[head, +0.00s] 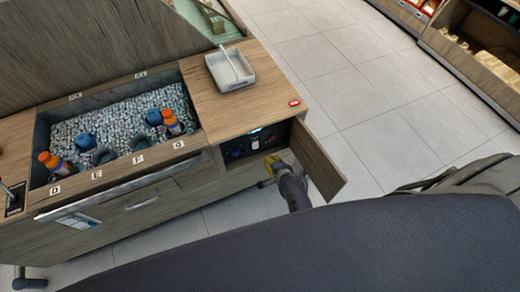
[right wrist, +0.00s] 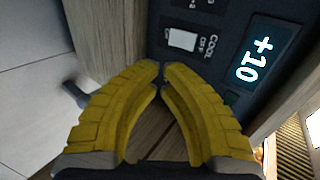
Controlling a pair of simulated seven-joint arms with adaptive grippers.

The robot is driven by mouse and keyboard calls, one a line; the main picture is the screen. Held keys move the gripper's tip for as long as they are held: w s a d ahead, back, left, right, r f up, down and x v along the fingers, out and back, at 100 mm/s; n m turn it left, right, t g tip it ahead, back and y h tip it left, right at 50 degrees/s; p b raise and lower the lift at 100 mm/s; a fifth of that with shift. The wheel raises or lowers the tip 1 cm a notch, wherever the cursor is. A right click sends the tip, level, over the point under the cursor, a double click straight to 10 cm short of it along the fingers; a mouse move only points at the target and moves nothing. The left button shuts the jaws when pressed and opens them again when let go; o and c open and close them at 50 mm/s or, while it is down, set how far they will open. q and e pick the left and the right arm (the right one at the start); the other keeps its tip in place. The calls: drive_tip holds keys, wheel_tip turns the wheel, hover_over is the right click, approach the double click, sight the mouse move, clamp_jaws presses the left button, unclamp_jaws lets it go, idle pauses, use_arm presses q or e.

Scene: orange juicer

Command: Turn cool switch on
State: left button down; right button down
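The cool switch (right wrist: 182,39) is a white rocker on a dark control panel (right wrist: 205,60), beside the printed words COOL and OFF. In the head view the panel (head: 240,148) sits inside an open compartment at the counter's right end. My right gripper (right wrist: 161,68) has yellow fingers whose tips are together with nothing between them. The tips are just below the switch in the wrist picture; whether they touch the panel I cannot tell. In the head view this gripper (head: 272,163) is at the compartment opening. The switch is too small to make out there.
A lit display (right wrist: 262,60) reads +10. The wooden door (head: 318,162) stands open right of the compartment. A bin of pebble-like ice (head: 115,122) holds bottles with orange caps and blue items. A white tray (head: 230,70) sits on the counter. The tiled floor (head: 370,80) is clear.

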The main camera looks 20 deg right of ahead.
sight(258, 147)
drive_tip(key=shift+w+r+x, duration=0.2)
drive_tip(key=shift+r+x, duration=0.05)
drive_tip(key=shift+x, duration=1.65)
drive_tip(key=shift+w+r+x, duration=0.15)
drive_tip(key=shift+r+x, duration=0.1)
drive_tip(key=shift+x, duration=1.7)
drive_tip(key=shift+w+r+x, duration=0.2)
drive_tip(key=shift+r+x, duration=0.05)
drive_tip(key=shift+x, duration=1.65)
drive_tip(key=shift+d+f, duration=0.1)
drive_tip(key=shift+d, duration=0.1)
drive_tip(key=shift+w+a, duration=0.15)
drive_tip(key=shift+a, duration=0.15)
drive_tip(key=shift+r, duration=0.9)
